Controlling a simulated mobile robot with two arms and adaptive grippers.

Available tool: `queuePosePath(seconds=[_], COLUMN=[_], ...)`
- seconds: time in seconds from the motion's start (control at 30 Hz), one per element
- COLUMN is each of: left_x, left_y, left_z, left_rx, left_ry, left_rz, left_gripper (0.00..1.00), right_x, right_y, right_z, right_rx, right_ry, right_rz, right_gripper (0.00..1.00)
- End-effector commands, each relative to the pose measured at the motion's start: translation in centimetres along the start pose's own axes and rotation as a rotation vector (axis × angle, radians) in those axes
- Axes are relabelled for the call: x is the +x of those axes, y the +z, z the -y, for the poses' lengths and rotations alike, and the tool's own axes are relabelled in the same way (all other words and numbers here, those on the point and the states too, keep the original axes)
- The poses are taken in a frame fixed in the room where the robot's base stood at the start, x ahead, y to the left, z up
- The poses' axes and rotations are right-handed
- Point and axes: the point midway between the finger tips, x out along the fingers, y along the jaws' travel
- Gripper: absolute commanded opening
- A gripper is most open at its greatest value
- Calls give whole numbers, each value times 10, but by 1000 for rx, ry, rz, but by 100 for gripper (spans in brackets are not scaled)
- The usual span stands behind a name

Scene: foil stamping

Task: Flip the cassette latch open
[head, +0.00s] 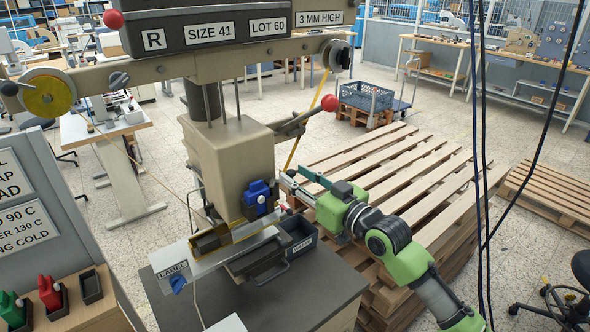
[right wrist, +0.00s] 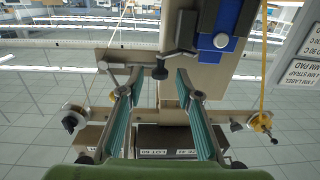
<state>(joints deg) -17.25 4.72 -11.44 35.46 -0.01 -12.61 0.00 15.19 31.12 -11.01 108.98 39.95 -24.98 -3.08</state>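The stamping press (head: 230,155) stands in the middle of the head view. A blue block with dark parts (head: 258,197), perhaps the cassette, sits on the front of its head. A blue part with a pale button also shows at the top of the right wrist view (right wrist: 221,41). I cannot clearly make out the latch. My right gripper (head: 293,178) is just right of the press head, pointing left. Its teal fingers are spread and empty in the right wrist view (right wrist: 158,76). A dark knob on a rod lies beyond, between the fingertips in the picture. My left gripper is out of view.
A label tray (head: 205,262) and a dark bin (head: 300,236) are at the press's base. A red-knobbed lever (head: 329,103) sticks out above my right gripper. A wooden pallet stack (head: 385,165) stands behind my right arm. Red and green bottles stand at lower left.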

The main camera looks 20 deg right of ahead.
Motion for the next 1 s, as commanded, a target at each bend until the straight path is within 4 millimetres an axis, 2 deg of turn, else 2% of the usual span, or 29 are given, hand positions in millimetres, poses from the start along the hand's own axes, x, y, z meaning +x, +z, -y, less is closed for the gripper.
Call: queuePosePath(seconds=[0.17, 0.47, 0.5, 0.6, 0.83, 1.0], left_x=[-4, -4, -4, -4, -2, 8], left_y=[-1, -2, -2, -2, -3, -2], left_z=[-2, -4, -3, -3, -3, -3], left_rx=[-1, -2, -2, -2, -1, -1], left_ry=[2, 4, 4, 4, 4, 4], left_rz=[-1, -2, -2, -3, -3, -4], left_gripper=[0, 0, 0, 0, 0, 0], right_x=[11, 12, 12, 12, 12, 12], right_y=[-1, 1, 0, 0, 1, 3], right_z=[0, 0, 0, 0, 0, -1], right_rx=[-1, -1, -1, -1, -1, -3], right_ry=[-1, -1, -1, 0, -2, -15], right_rz=[0, 0, 0, 0, 0, -1], right_gripper=[32, 32, 22, 0, 0, 0])
